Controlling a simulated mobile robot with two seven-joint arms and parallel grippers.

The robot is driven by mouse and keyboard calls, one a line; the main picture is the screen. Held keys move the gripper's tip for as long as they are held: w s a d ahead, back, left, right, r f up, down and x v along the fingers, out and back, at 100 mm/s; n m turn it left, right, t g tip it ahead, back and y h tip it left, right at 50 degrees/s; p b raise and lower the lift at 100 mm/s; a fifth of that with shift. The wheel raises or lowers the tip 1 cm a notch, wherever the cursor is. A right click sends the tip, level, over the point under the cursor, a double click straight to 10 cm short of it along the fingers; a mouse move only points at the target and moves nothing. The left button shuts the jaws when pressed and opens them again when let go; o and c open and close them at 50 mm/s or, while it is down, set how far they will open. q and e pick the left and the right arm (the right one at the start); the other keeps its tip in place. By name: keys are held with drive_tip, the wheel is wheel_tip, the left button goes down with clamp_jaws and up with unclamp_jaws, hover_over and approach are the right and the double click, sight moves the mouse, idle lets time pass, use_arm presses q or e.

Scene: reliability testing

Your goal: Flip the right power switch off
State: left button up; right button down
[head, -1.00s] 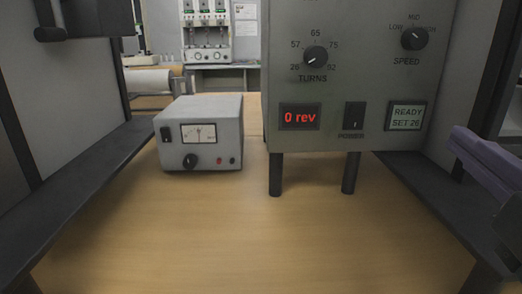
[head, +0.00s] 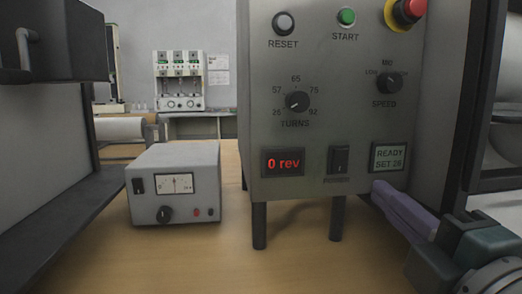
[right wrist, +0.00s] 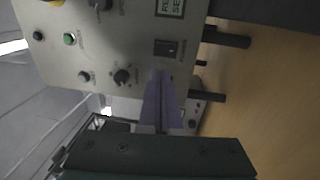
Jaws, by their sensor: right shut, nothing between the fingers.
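The right power switch (head: 339,159) is a black rocker labelled POWER, low on the front of a large grey machine (head: 335,95). It also shows in the right wrist view (right wrist: 167,48), just beyond my fingertips. Which way the rocker is pressed is too small to tell. A second black rocker (head: 138,186) is on a small grey meter box (head: 176,180) to the left. My right gripper (head: 380,187), with purple fingers, is shut and empty. Its tips are right of and below the switch, under the READY SET 26 display. In the right wrist view its fingers (right wrist: 160,77) point toward the panel. My left gripper is out of view.
The machine stands on dark legs (head: 259,226) on a wooden table (head: 190,260). A red "0 rev" display (head: 283,162) and the READY SET 26 display (head: 388,157) flank the switch. Knobs and buttons, including a red stop button (head: 413,9), are above. Dark frames border both sides.

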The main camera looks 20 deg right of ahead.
sight(340, 155)
drive_tip(key=p+x, duration=0.2)
drive_tip(key=x, duration=0.8)
drive_tip(key=shift+w, duration=0.15)
